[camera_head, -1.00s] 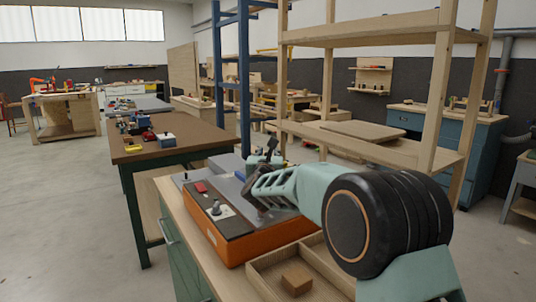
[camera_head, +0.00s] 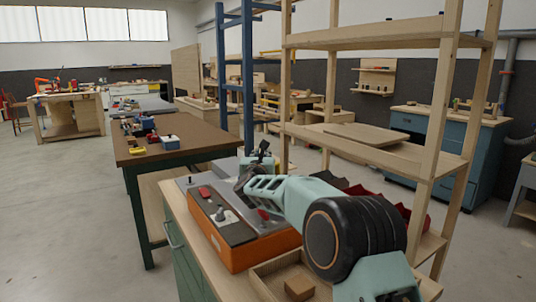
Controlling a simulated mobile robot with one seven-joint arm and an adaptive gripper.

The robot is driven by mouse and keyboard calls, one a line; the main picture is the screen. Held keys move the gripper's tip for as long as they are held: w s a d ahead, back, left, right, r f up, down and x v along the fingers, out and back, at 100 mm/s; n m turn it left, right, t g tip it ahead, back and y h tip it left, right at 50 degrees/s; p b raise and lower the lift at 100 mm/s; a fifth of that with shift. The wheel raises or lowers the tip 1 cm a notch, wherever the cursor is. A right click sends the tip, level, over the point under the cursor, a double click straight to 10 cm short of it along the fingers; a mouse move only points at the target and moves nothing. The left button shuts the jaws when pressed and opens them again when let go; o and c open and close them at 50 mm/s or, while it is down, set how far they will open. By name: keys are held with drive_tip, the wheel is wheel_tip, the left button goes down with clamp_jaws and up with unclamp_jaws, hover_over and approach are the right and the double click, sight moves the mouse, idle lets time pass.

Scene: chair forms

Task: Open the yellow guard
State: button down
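I cannot make out a yellow guard for certain. An orange machine (camera_head: 262,249) with a grey and black top stands on the near workbench (camera_head: 205,264). A small red part (camera_head: 204,192) and a pale plate with a dark knob (camera_head: 222,216) are on its top. My gripper (camera_head: 245,178) is small and dark at the end of my pale green arm, above or behind the machine's far end. Its fingers are too unclear to tell open from shut, and I see nothing held. My arm hides the machine's right side.
A wooden tray (camera_head: 262,284) with a small wooden block (camera_head: 299,287) lies at the bench's front. A brown table (camera_head: 190,141) behind carries several small items, one yellow (camera_head: 137,150). A wooden shelf rack (camera_head: 375,155) stands close on the right. Floor at left is clear.

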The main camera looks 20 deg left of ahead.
drive_tip(key=shift+w+a+p, duration=0.85)
drive_tip(key=shift+w+a, duration=0.45)
drive_tip(key=shift+a, duration=0.2)
drive_tip(key=c, duration=1.8)
unclamp_jaws()
drive_tip(key=shift+s, duration=0.15)
drive_tip(key=v, duration=1.1)
drive_tip(key=shift+s, duration=0.35)
drive_tip(key=shift+d, duration=0.15)
